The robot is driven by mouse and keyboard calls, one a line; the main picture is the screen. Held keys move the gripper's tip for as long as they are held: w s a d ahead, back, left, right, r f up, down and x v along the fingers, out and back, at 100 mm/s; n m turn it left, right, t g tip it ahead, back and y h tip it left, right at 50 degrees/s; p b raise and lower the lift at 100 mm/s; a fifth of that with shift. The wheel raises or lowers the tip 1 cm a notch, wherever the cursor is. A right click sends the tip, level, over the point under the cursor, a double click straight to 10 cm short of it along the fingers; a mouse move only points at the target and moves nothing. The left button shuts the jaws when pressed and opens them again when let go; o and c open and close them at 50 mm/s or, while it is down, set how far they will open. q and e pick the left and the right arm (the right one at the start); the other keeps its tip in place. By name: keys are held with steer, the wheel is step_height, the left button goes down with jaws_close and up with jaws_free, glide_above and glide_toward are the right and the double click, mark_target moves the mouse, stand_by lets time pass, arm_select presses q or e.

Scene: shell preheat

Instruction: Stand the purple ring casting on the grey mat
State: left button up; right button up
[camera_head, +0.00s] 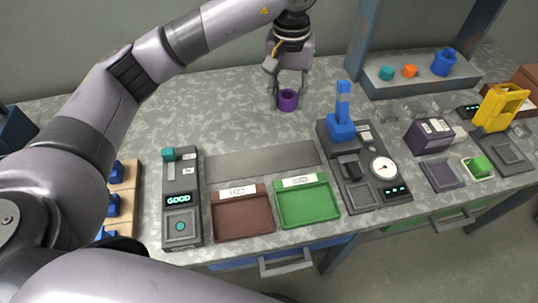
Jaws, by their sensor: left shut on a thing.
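The purple ring casting (288,101) is between the fingertips of my left gripper (287,92), at the back middle of the workbench. The left gripper points down and is shut on the ring. The ring's opening faces up. I cannot tell whether its base touches the bench. A plain grey rectangle (262,162), which looks like the grey mat, lies nearer the front, below and left of the ring. It is bare. My right gripper is not in view.
A brown tray (242,232) and a green tray (308,219) sit in front of the grey rectangle. A device reading GOOD (179,221) stands left, a dial gauge station (350,165) right. A shelf (425,82) holds several coloured parts. The bench between ring and rectangle is clear.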

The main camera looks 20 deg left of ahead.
arm_select(q)
step_height(320, 180, down, 2)
steer(key=p, duration=0.1)
glide_above(284, 156)
step_height(284, 156, down, 5)
step_height(284, 156, down, 7)
steer(key=shift+s+f+p, duration=0.1)
steer(key=shift+s+p, duration=0.05)
steer(key=shift+p, duration=0.6)
steer(key=shift+f, duration=0.9)
step_height(284, 156, down, 2)
steer(key=shift+f+p, duration=0.25)
steer(key=shift+p, duration=0.15)
steer(key=shift+f, duration=0.45)
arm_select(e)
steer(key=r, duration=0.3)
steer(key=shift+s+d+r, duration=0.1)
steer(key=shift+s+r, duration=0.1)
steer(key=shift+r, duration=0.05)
